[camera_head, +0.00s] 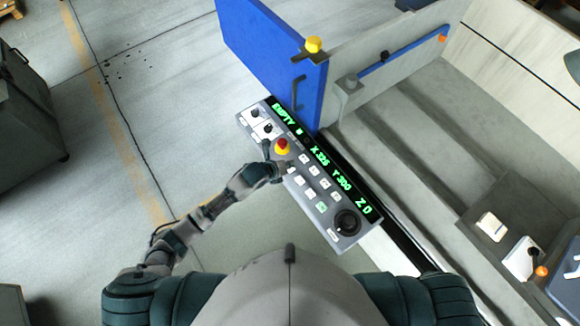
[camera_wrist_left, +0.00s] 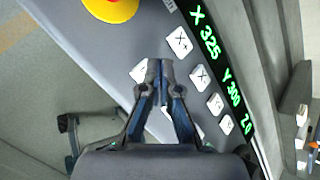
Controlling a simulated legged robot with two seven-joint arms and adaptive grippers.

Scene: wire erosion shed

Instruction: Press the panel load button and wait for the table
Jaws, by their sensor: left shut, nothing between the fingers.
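The grey control panel (camera_head: 325,222) carries white buttons, a black knob and a display strip (camera_head: 320,157) reading EMPTY, X 325, Y 300, Z 0. A red stop button on a yellow collar (camera_head: 282,147) sits near its middle. My left gripper (camera_head: 287,169) is over the panel's near edge, just below the stop button. In the left wrist view my left gripper (camera_wrist_left: 160,72) is shut and empty, its tips beside a partly covered white button (camera_wrist_left: 139,71). Contact cannot be told. The load button's label is not legible. My right gripper is out of view.
The grey machine bed (camera_head: 430,130) lies to the right. A dark cabinet (camera_head: 25,120) stands at far left, with open floor between.

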